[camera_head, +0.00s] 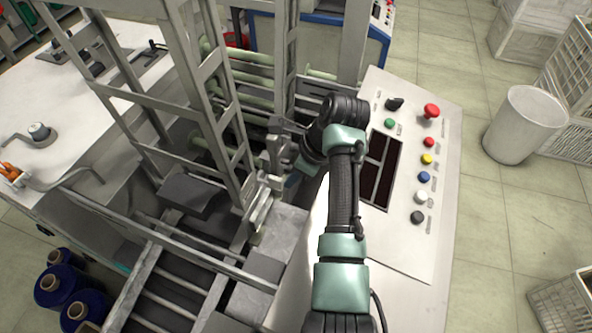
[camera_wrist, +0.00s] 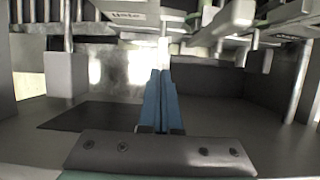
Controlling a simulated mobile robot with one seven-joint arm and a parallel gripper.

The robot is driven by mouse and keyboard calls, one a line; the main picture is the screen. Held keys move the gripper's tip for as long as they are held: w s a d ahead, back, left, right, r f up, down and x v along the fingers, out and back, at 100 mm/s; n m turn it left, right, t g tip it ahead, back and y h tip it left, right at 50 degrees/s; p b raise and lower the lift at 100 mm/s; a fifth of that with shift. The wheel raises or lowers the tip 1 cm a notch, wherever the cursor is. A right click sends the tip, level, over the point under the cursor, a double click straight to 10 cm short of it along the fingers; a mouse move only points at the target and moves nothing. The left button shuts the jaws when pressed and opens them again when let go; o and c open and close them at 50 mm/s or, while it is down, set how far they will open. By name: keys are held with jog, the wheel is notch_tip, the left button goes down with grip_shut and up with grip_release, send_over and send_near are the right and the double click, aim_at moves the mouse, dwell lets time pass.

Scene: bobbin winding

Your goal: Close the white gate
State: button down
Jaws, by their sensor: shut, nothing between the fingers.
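A tall, pale ladder-like metal frame (camera_head: 213,103) stands over the machine left of my arm. It may be the white gate, but I cannot tell for certain. Its lower end is by some small metal brackets (camera_head: 260,208). In the wrist view my gripper (camera_wrist: 161,76) shows as two blue fingers pressed together, with nothing between them. They point into a dark grey recess with pale metal parts beyond. In the head view my arm reaches over the panel and bends down to the left beside the frame. The fingertips are hard to make out there. No contact with the frame is clear.
A control panel (camera_head: 398,237) with coloured buttons and a red knob lies right of my arm. A white bin (camera_head: 524,125) and crates (camera_head: 570,105) stand on the tiled floor at right. Blue bobbins (camera_head: 62,286) sit at lower left. Posts and rails crowd the machine's middle.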

jog(key=shift+w+a+r+p, duration=0.1)
jog(key=shift+w+a+p, duration=0.2)
jog(key=shift+a, duration=0.25)
jog(key=shift+w+a+r+p, duration=0.1)
jog(key=shift+w+a+p, duration=0.05)
jog(key=shift+a+p, duration=0.35)
jog(key=shift+w+a+f, duration=0.1)
jog(key=shift+a, duration=0.2)
jog(key=p+v, duration=1)
jog(key=shift+d+f, duration=0.1)
